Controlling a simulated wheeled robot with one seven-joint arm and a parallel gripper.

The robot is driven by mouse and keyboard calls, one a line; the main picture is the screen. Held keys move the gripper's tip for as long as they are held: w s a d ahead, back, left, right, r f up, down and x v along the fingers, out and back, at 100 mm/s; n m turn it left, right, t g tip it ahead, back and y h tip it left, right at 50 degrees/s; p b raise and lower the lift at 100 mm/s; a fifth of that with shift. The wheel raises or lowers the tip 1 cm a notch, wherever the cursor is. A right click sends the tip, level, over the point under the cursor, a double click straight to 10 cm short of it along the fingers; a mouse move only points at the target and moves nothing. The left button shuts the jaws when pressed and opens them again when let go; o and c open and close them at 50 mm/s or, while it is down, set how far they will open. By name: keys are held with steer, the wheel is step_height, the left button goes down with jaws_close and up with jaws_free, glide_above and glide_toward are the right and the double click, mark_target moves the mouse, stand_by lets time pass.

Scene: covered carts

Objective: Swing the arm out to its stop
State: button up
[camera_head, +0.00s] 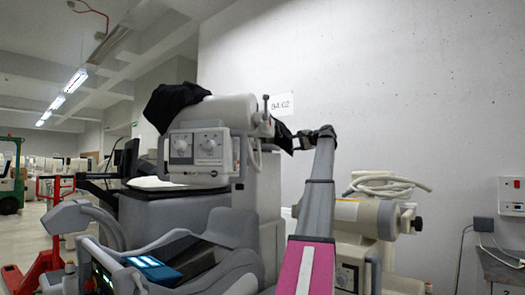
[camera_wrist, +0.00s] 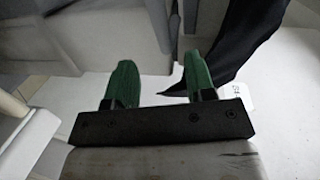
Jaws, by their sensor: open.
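A grey and white machine on a cart stands left of centre in the head view. Its pale cylindrical head (camera_head: 222,112) is partly draped with black cloth (camera_head: 172,104), and a box with two knobs (camera_head: 198,147) sits below. I cannot tell which part is the arm that swings; the cloth may hide some of it. My gripper shows small and dark at the end of my pink and grey arm, near the cloth's right end. In the wrist view my gripper (camera_wrist: 158,74) is open, its green fingers apart with nothing between them. Black cloth (camera_wrist: 236,48) hangs behind and beside the right finger; contact is unclear.
A second machine with a coiled hose (camera_head: 385,183) stands right of my arm. A wall box (camera_head: 511,196) and a small table (camera_head: 500,266) are at far right. A red pallet truck (camera_head: 45,262) stands left.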

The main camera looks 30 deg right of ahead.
mark_target(276, 148)
steer(key=x, duration=1)
steer(key=shift+w+a+f, duration=0.1)
steer(key=shift+w+a, duration=0.05)
steer(key=shift+w, duration=0.2)
